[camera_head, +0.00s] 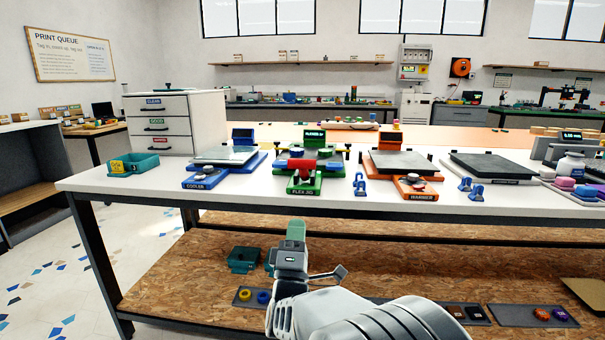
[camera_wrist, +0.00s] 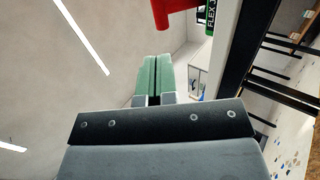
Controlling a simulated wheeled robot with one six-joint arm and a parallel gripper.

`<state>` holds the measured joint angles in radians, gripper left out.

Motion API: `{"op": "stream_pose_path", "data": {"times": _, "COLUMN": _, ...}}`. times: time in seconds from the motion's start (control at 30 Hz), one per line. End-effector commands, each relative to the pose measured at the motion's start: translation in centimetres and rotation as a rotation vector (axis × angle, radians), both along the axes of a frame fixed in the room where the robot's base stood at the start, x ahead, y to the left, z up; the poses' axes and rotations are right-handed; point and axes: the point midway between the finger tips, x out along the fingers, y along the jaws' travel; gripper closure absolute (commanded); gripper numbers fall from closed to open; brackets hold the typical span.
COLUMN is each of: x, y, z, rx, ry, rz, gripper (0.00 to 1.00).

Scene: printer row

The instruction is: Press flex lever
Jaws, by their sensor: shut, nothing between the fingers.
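The green flex jig (camera_head: 303,184) stands on the white table, with a label reading FLEX JIG on its front. Its red lever handle (camera_head: 302,166) lies across the front of the jig, above the label. In the wrist view the red lever handle (camera_wrist: 172,10) shows at the top edge, partly cut off, beside the green label block (camera_wrist: 211,18). My gripper (camera_head: 296,229) has green fingers and is in front of the table, below the jig and apart from it. In the wrist view the gripper fingers (camera_wrist: 154,75) are together and empty.
The blue cooler (camera_head: 205,178) is left of the jig and the orange warmer (camera_head: 414,186) is right of it. The white table edge (camera_head: 260,205) runs above my gripper; a lower wooden shelf (camera_head: 190,275) holds trays.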

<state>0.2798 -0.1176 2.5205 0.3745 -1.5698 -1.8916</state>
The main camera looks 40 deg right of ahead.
Motion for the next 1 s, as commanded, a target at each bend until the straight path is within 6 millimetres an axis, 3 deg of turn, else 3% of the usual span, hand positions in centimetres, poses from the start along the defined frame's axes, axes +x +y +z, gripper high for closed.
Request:
{"op": "stream_pose_path", "data": {"times": 0.1, "x": 0.4, "y": -0.3, "z": 1.1, "rx": 0.002, "ry": 0.005, "rz": -0.003, "gripper": 1.00}}
{"op": "stream_pose_path", "data": {"times": 0.6, "x": 1.1, "y": -1.2, "z": 2.2, "rx": 0.001, "ry": 0.005, "rz": 0.003, "gripper": 1.00}}
{"op": "stream_pose_path", "data": {"times": 1.0, "x": 5.6, "y": -5.5, "z": 6.5, "rx": -0.002, "ry": -0.002, "rz": 0.003, "gripper": 1.00}}
